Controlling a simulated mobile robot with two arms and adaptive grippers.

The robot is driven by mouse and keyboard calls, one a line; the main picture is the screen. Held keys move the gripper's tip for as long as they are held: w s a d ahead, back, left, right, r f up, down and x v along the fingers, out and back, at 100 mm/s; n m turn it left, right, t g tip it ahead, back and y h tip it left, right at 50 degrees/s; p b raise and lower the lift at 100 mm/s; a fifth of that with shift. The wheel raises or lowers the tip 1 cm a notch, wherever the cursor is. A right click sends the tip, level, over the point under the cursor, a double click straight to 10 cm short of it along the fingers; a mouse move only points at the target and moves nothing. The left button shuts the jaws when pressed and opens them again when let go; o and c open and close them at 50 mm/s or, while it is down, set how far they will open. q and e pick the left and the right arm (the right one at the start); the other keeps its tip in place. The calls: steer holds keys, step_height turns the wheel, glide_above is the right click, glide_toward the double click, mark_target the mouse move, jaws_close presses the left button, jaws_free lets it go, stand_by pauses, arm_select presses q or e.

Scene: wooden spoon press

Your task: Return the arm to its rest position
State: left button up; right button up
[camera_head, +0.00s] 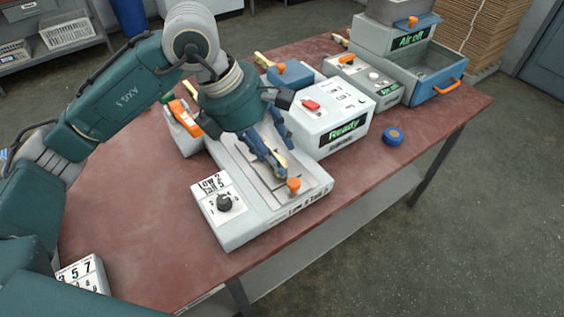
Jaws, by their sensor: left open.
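My left arm (120,98) comes in from the left and reaches over the red-brown table. My left gripper (284,160) points down over the grey-white machine (240,225) with a black knob (224,202) and an orange knob (294,185). Its blue fingers are apart, over the machine's flat metal top. A small tan piece shows by one fingertip; whether they touch I cannot tell. The gripper and wrist hide part of the machine. My right gripper is not in view.
A white box with a green "Ready" display (343,133) stands just right of the gripper. The table's left front (140,220) is mostly clear; a numbered white block (84,275) sits there.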

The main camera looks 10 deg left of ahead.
arm_select(q)
steer(key=shift+s+a+r, duration=0.1)
steer(key=shift+a+r, duration=0.05)
steer(key=shift+r, duration=0.25)
